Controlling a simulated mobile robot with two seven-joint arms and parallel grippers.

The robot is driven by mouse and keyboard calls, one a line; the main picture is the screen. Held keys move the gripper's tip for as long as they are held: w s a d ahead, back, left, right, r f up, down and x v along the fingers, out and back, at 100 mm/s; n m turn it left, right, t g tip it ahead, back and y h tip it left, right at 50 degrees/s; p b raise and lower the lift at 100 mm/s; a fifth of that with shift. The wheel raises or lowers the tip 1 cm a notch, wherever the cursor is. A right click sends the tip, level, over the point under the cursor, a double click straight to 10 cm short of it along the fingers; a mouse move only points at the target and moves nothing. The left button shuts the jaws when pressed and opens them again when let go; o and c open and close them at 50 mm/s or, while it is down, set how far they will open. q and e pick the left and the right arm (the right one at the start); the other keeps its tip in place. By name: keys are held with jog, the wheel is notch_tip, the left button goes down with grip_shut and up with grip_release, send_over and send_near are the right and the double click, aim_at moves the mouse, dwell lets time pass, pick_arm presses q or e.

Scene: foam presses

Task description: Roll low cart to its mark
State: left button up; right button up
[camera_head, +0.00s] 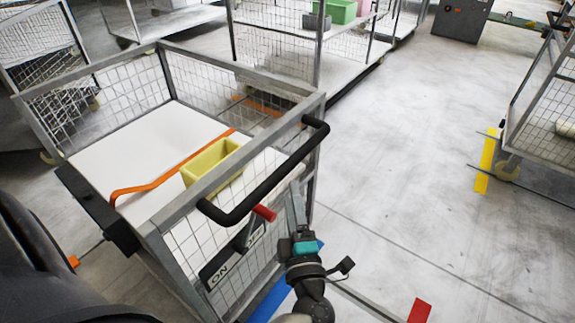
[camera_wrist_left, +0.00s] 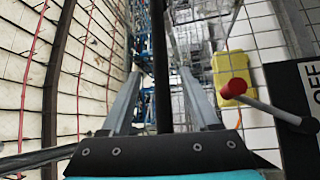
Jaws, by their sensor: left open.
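The low cart (camera_head: 172,231), with grey frame and wire-mesh sides, stands in the near left of the head view. Its black push handle (camera_head: 270,183) sticks out on the side facing my arm. Below it is a lever with a red knob (camera_head: 264,212) on an ON/OFF plate (camera_head: 232,260). My left gripper (camera_head: 296,188) is open, just beside and below the handle. In the left wrist view, a black bar (camera_wrist_left: 158,40) runs between the open fingers; I cannot tell whether they surround it. Floor marks are blue (camera_head: 270,300), red (camera_head: 419,311) and yellow (camera_head: 487,160); which belongs to this cart is unclear.
A yellow bin (camera_head: 212,160) and an orange strap (camera_head: 160,181) are on the cart's white deck. Other mesh carts stand behind, at the upper left and at the right edge (camera_head: 545,110). A grey cabinet (camera_head: 461,18) stands far back.

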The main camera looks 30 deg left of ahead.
aim_at(286, 167)
pick_arm(q)
jog(key=x, duration=0.9)
jog(key=shift+w, duration=0.15)
jog(key=shift+c, duration=0.4)
grip_shut()
dwell(0.6)
